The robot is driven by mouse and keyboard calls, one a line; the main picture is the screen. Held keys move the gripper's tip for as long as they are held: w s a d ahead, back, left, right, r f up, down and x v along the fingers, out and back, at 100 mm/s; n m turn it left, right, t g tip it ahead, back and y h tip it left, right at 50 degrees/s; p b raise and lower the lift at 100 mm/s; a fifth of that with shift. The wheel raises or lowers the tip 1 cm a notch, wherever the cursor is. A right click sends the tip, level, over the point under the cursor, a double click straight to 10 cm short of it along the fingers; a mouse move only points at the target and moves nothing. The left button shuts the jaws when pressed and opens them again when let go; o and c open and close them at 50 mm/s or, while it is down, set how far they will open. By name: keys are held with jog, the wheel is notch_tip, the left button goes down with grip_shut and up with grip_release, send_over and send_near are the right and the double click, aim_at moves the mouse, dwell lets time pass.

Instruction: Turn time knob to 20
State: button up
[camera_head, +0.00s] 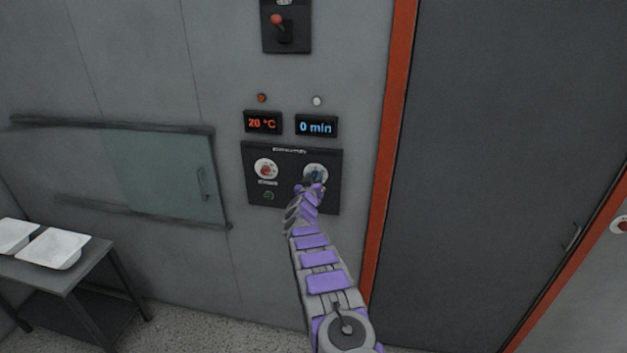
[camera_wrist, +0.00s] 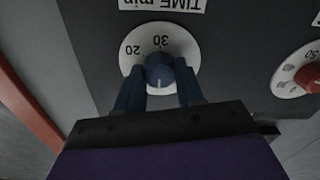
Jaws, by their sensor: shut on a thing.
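The time knob (camera_head: 316,174) is a blue knob on a white round dial, on the right of the dark control panel (camera_head: 290,160). In the wrist view the blue time knob (camera_wrist: 160,68) sits between the two fingers of my gripper (camera_wrist: 160,85), which is shut on it. The wrist view is upside down: the label reads "TIME min", with 20 and 30 visible on the dial (camera_wrist: 180,38). The time display (camera_head: 316,126) reads "0 min" in blue. In the head view my gripper (camera_head: 313,184) partly covers the dial.
A red temperature knob (camera_head: 266,169) is left of the time knob, below a "20 °C" display (camera_head: 263,123). A red-tipped lever (camera_head: 280,26) is above. A red-framed dark door (camera_head: 490,150) is right. A table (camera_head: 75,272) with white shells stands at left.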

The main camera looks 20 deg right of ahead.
jog(key=shift+m, duration=0.3)
jog(key=m+b, duration=0.2)
jog(key=m, duration=0.1)
jog(key=m+b, duration=0.1)
jog(key=m, duration=0.2)
jog(key=shift+f+b, duration=0.15)
jog(key=shift+b, duration=0.15)
jog(key=m+b, duration=0.3)
jog(key=m, duration=0.2)
jog(key=shift+d+m, duration=0.1)
jog(key=shift+m, duration=0.2)
jog(key=m+b, duration=0.2)
jog(key=m, duration=0.1)
jog(key=m+b, duration=0.2)
jog(key=m, duration=0.2)
jog(key=m+b, duration=0.3)
jog(key=m, duration=0.1)
jog(key=shift+s+f, duration=0.1)
jog(key=shift+f, duration=0.3)
jog(key=shift+d+m, duration=0.1)
jog(key=shift+m, duration=0.3)
jog(key=o, duration=1)
jog(key=shift+o, duration=0.2)
jog(key=shift+r, duration=0.2)
